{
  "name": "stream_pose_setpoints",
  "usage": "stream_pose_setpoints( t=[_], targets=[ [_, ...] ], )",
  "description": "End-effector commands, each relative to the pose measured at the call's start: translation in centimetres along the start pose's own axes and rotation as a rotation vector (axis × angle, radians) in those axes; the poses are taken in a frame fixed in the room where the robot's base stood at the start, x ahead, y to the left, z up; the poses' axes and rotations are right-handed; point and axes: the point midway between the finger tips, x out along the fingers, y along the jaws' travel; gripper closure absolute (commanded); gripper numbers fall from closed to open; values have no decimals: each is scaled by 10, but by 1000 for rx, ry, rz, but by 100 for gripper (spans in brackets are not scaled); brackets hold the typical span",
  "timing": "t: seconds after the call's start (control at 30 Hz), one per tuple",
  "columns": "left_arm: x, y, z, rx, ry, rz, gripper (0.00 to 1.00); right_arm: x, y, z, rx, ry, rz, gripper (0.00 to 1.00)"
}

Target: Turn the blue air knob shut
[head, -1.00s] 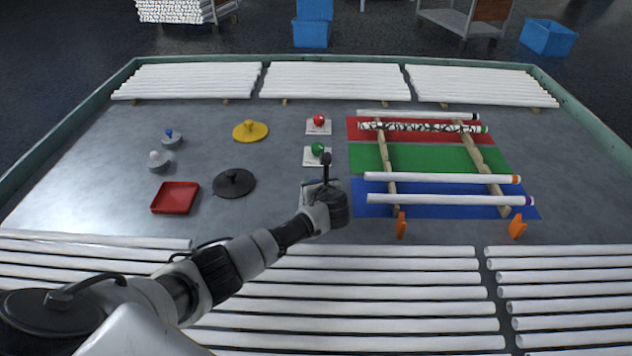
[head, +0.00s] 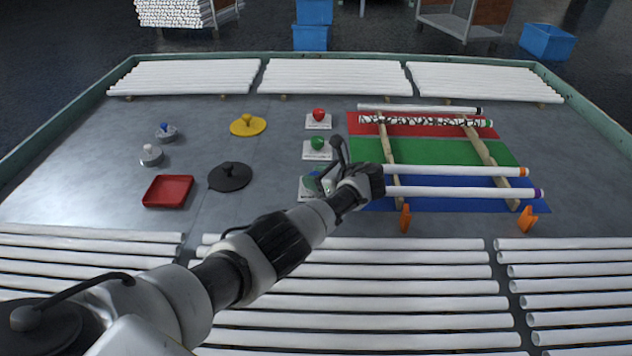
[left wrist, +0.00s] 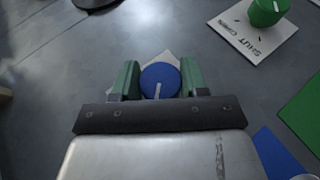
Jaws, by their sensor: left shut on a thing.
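The blue air knob (left wrist: 160,77) is round with a white pointer line; in the left wrist view that line runs toward the bottom of the picture, slightly left. It stands on a pale plate (left wrist: 146,60), mostly hidden by my gripper. My left gripper (left wrist: 160,80) has its two green fingers on either side of the knob, shut on it. In the head view the left gripper (head: 319,184) is over the plate nearest the robot, in the column below the green knob (head: 317,143). The knob is largely covered there. My right gripper is not in view.
The green knob's plate carries lettering reading SHUT and OPEN in the left wrist view (left wrist: 262,38). A red knob (head: 318,115) stands farther back. White tubes on wooden rails (head: 486,165) lie right of my wrist. A black lidded disc (head: 230,177) and red tray (head: 167,191) lie left.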

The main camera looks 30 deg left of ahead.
Motion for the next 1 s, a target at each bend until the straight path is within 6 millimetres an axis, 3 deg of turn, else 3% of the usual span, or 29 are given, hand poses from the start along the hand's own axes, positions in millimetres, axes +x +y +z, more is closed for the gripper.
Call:
stream_pose_setpoints(
  t=[0.5,0.53,0.7,1.0],
  targets=[
    [0,0,0,-9,1,19,80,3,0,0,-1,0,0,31],
    [0,0,0,-9,1,19,55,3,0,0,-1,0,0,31],
    [0,0,0,-8,1,18,31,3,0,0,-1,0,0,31],
    [-2,0,0,-8,1,16,31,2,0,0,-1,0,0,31]
  ],
)
